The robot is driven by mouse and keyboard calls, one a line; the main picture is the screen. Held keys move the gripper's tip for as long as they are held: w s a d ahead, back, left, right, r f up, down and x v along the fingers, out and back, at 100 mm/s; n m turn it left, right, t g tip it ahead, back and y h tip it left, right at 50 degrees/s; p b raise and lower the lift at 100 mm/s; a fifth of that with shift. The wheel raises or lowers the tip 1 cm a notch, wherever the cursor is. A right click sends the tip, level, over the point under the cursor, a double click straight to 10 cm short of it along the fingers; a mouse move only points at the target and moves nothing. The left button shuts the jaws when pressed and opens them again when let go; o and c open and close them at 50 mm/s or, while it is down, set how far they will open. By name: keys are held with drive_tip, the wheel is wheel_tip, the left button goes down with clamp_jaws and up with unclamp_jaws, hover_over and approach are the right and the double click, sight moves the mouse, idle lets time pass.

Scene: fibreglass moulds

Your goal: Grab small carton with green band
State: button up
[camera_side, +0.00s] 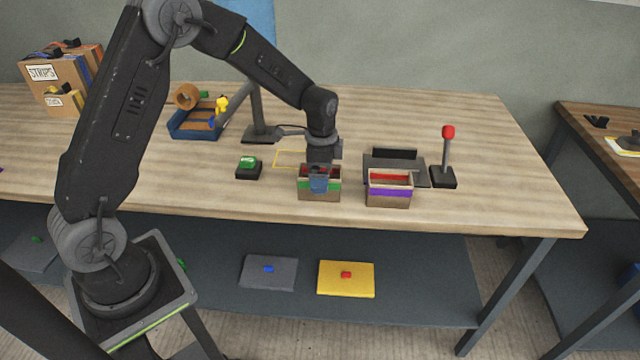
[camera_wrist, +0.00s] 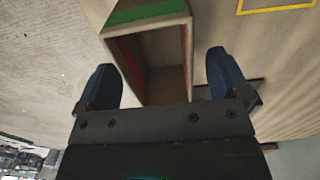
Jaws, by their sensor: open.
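The small carton with the green band (camera_side: 306,188) stands on the wooden table near its front edge. It is an open-topped brown box with red on an inner wall. My gripper (camera_side: 319,182) is right at this carton, with its blue fingers in front of and over it in the side view. In the wrist view the carton (camera_wrist: 150,50) lies between my two spread fingers (camera_wrist: 163,80), with a gap on each side. The gripper is open and holds nothing. The carton's near end is hidden behind the gripper body in the wrist view.
A similar carton with a purple band (camera_side: 389,192) stands close to the right, before a dark tray (camera_side: 421,172). A red-topped lever (camera_side: 447,150) is farther right. A green button box (camera_side: 248,168) is to the left. A yellow outline (camera_side: 290,151) lies behind.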

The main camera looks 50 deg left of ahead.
wheel_tip(320, 180, down, 4)
drive_tip(key=shift+s+r, duration=0.1)
drive_tip(key=shift+r, duration=0.15)
drive_tip(key=c, duration=1)
drive_tip(key=shift+r, duration=0.1)
